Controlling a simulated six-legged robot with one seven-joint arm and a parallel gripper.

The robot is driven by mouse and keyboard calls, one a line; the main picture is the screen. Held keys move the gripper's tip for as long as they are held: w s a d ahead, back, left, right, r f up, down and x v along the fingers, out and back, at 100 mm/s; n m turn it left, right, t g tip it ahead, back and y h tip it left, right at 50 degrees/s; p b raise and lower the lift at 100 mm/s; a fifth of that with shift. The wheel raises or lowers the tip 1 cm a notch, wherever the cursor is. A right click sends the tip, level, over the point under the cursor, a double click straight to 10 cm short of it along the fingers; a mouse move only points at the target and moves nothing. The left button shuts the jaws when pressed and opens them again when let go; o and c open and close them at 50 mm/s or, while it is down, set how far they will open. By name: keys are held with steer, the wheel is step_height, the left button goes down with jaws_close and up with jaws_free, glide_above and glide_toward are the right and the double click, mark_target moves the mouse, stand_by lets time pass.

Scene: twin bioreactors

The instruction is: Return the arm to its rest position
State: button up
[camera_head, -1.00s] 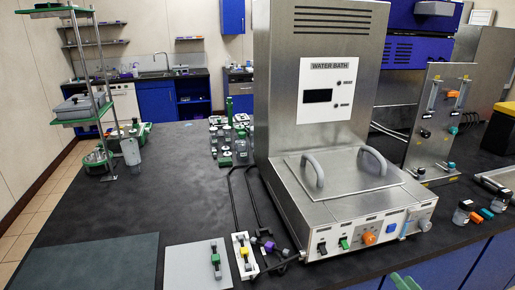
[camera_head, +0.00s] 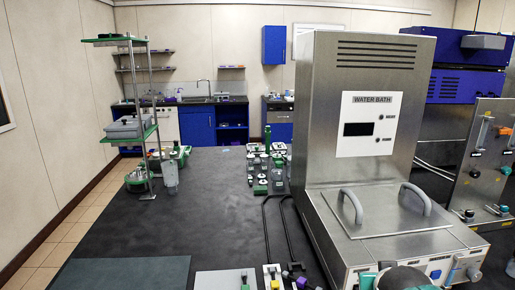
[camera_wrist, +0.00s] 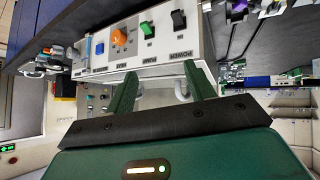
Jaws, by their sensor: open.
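My gripper (camera_wrist: 160,76) shows in the wrist view with its two green fingers apart and nothing between them. The front panel of the water bath (camera_wrist: 158,40) lies just beyond the fingertips, with its switches and orange knob; I cannot tell whether the fingers touch it. In the head view, part of my arm (camera_head: 405,278) shows at the bottom edge, in front of the water bath (camera_head: 365,75). The rest of my arm is out of view.
Small switches (camera_head: 272,275) lie near the front edge. A flowmeter panel (camera_head: 484,150) stands right.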

steer(key=s+a+r+n+g+y, duration=0.1)
steer(key=s+a+y, duration=0.1)
steer(key=s+a, duration=0.3)
steer(key=s+a+r+n+g+y, duration=0.1)
steer(key=s+a, duration=0.4)
steer(key=a, duration=0.5)
steer(key=shift+n+g+y, duration=0.4)
steer(key=shift+y, duration=0.2)
steer(key=shift+d, duration=0.2)
